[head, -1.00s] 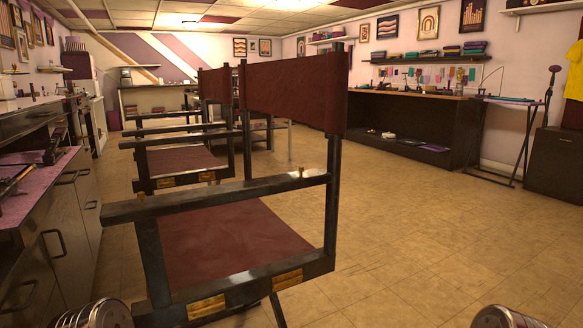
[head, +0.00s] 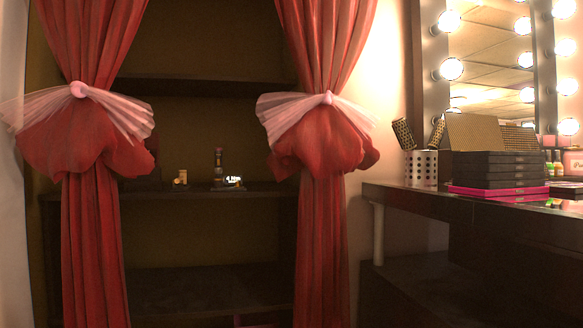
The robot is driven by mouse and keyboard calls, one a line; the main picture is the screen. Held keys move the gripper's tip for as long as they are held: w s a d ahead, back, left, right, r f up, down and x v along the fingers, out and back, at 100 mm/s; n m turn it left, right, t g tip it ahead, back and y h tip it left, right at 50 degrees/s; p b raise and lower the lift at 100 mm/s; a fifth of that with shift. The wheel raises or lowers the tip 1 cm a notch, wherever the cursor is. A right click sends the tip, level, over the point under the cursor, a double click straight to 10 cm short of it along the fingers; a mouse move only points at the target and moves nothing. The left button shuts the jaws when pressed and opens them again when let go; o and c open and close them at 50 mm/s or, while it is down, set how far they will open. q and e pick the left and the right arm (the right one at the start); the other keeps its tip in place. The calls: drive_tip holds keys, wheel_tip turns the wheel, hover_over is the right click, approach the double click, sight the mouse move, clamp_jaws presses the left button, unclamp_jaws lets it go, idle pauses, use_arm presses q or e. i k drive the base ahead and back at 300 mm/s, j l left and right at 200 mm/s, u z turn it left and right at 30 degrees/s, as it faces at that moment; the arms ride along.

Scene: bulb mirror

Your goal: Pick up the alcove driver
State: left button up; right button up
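An alcove with dark shelves (head: 150,190) shows between two tied red curtains in the head view. Several small items stand on its middle shelf: a yellowish item (head: 180,179), an upright dark bottle-like item (head: 218,170) and a small dark item with a bright white patch (head: 234,182). A dark shape at the left curtain's edge is partly hidden. I cannot tell which of these, if any, is the driver; they are too small and dim. Neither of my grippers is in view.
The left curtain (head: 92,240) and right curtain (head: 322,240) flank the alcove opening. To the right stands a dark vanity table (head: 430,197) with stacked black cases (head: 497,170), a dotted brush cup (head: 421,168) and a bulb-lit mirror (head: 490,60).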

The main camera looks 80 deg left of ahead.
sight(217, 151)
drive_tip(key=u, duration=3.35)
